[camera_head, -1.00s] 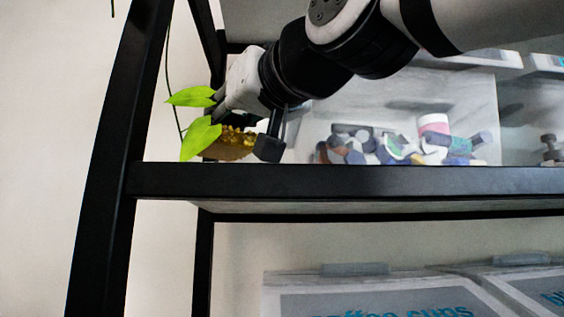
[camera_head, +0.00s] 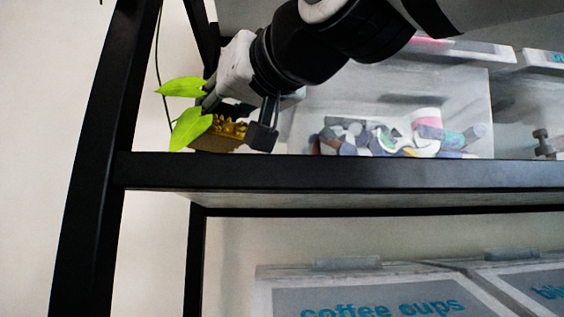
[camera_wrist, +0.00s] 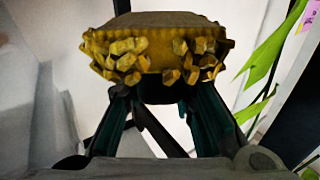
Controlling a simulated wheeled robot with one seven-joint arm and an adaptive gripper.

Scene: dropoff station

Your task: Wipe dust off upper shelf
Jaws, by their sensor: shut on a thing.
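The upper shelf (camera_head: 340,174) has a black front rail and frame, and its top surface is mostly hidden from this low angle. My gripper (camera_head: 240,128) is at the shelf's left end, just above the front rail. It is shut on a brown and yellow duster (camera_head: 218,140) with a knobbly yellow fringe. In the wrist view the duster (camera_wrist: 160,52) fills the top middle, held between the fingers. I cannot tell whether the duster touches the shelf surface. No dust can be made out.
Green leaves (camera_head: 186,120) hang by the left post (camera_head: 95,160), close to my gripper. A clear bin (camera_head: 400,110) of colourful pieces stands on the shelf to the right. A dumbbell-like object (camera_head: 543,145) is farther right. Labelled boxes (camera_head: 370,290) sit below.

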